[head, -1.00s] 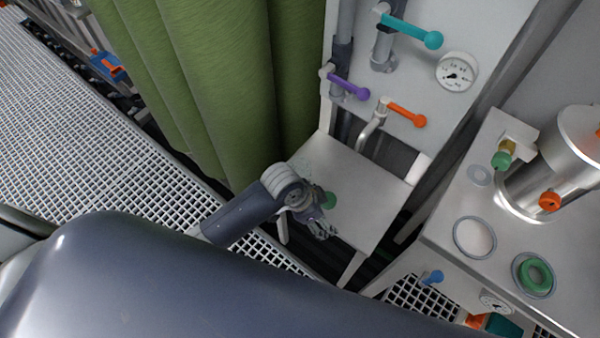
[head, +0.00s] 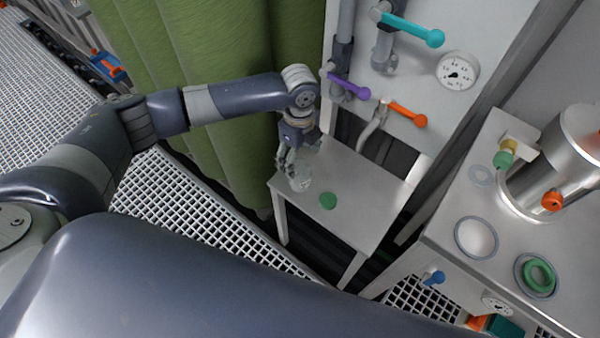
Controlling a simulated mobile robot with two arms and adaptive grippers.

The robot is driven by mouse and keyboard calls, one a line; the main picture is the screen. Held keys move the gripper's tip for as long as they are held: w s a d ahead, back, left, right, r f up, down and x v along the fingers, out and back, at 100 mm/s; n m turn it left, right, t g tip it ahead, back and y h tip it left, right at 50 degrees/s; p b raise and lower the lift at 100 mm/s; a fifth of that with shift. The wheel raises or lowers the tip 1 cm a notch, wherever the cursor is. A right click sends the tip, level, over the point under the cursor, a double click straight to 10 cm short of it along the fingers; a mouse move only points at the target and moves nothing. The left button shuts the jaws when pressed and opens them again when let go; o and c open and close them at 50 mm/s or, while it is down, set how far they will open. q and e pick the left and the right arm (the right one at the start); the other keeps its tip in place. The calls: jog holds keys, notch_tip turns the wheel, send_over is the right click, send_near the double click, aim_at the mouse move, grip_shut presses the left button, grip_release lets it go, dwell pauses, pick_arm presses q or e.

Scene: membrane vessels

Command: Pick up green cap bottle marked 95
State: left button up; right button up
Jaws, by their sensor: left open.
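A green round cap (head: 328,201) shows on the small white table (head: 355,215), seen from above. No bottle body can be made out under it, and no number 95 is readable. A clear, glass-like vessel (head: 301,180) is at the table's left part, right by my left gripper. My left gripper (head: 289,166) is open and points down over the table's left edge, to the upper left of the green cap. Its fingers are beside or partly over the clear vessel; I cannot tell whether they touch it. My right gripper is out of view.
Green curtain-like folds (head: 215,90) hang behind my left arm. A panel with teal, purple and orange (head: 408,115) valve handles and a gauge (head: 457,72) stands behind the table. A grey bench (head: 500,240) with a metal vessel (head: 545,170) is at the right.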

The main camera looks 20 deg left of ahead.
aim_at(300, 174)
pick_arm(q)
notch_tip(300, 174, down, 9)
jog(key=shift+d+f, duration=0.15)
jog(key=shift+s, duration=0.1)
jog(key=shift+c, duration=0.5)
jog(key=c, duration=1)
